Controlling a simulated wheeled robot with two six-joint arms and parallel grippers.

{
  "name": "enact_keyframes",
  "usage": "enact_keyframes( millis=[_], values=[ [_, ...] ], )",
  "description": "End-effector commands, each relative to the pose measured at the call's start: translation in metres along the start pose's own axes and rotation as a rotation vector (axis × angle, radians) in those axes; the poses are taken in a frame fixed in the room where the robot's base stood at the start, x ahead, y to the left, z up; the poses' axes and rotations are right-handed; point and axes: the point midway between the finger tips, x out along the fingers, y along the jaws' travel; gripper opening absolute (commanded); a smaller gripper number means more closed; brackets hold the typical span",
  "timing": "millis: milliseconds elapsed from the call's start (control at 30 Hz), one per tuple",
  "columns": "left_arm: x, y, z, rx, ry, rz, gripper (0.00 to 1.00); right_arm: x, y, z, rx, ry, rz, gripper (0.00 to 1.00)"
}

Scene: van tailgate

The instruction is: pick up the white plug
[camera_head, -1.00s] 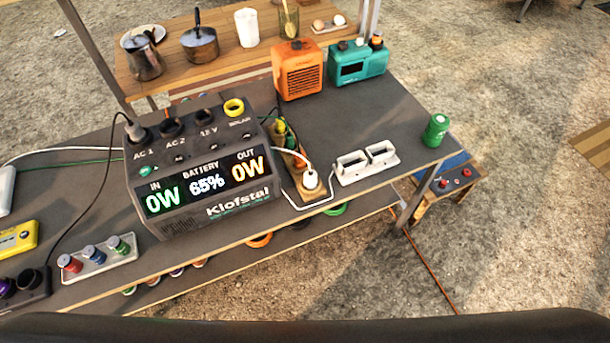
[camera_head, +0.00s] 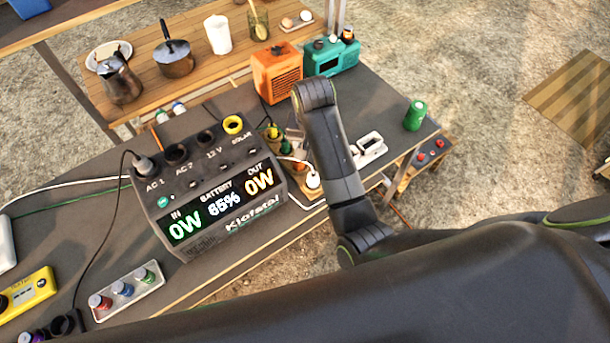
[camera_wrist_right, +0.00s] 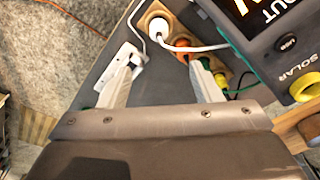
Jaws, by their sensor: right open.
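The white plug (camera_head: 313,180) stands in a wooden strip (camera_head: 318,194) beside the power station, partly behind my right arm in the head view. In the right wrist view the white plug (camera_wrist_right: 158,28) is at the top, with a white cable running from it. My right gripper (camera_wrist_right: 160,70) is open, and its two pale fingers point toward the strip. Nothing is between the fingers, and the plug lies beyond their tips. My arm hides most of this gripper in the head view. My left gripper is not in view.
The power station (camera_head: 215,190) stands left of the strip. An orange plug (camera_wrist_right: 182,46) and a yellow-green plug (camera_wrist_right: 219,80) share the strip. A white two-slot holder (camera_head: 371,147) is to the right. An orange box (camera_head: 277,72) and a teal radio (camera_head: 331,55) stand behind.

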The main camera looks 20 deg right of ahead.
Motion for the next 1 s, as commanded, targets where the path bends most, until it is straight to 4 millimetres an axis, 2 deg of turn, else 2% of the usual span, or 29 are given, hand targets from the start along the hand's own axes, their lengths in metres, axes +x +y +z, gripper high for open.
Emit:
enact_keyframes(
  millis=[133,600,800,1000],
  values=[
    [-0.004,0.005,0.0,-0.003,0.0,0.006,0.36,0.012,0.0,0.001,0.004,-0.007,0.004,0.58],
    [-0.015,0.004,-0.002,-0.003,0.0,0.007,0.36,0.097,0.001,0.001,0.002,-0.006,0.004,0.58],
    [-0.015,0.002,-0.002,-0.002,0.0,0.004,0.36,0.116,0.0,0.001,0.002,-0.004,0.002,0.58],
    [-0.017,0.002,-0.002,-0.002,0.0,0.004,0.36,0.123,0.0,0.001,0.002,-0.004,0.001,0.58]
  ],
)
